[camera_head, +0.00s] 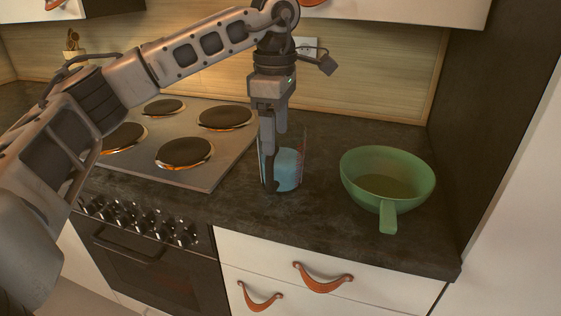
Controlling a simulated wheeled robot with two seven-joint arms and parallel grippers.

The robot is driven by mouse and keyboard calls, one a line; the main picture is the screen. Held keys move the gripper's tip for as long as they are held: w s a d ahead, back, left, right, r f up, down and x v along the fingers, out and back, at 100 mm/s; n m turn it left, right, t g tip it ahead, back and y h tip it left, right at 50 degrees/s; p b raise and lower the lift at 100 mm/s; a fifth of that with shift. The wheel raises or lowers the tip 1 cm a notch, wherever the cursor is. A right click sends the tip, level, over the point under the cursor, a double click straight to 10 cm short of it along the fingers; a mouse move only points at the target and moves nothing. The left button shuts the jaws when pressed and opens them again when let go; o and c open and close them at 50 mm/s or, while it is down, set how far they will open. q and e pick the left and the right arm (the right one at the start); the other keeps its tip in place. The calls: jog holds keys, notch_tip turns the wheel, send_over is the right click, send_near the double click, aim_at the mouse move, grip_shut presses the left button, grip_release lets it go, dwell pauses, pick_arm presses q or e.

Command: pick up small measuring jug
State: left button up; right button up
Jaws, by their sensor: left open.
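The small measuring jug (289,170) stands upright on the dark countertop, to the right of the stove. It looks clear with light blue in its lower part and reddish marks on its right side. My left gripper (269,172) points straight down at the jug, its fingers overlapping the jug's left side in the picture. The gripper is open. One finger hides part of the jug, and I cannot tell whether a finger is inside it or touching it. My right gripper is not in view.
A green bowl with a handle (388,180) stands on the countertop (330,214) right of the jug. A stove (214,153) with several round plates lies to the left. A dark side panel (490,120) bounds the counter on the right. Drawers with leather pulls (322,279) are below.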

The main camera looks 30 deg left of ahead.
aim_at(273, 158)
pick_arm(q)
jog(key=shift+s+a+f+p, duration=0.1)
jog(key=shift+a+f+p, duration=0.1)
jog(key=shift+f, duration=1.45)
jog(key=shift+s+a+f+p, duration=0.1)
jog(key=shift+f+p, duration=0.1)
jog(key=shift+f, duration=1.45)
jog(key=shift+r, duration=0.1)
jog(key=c, duration=1.4)
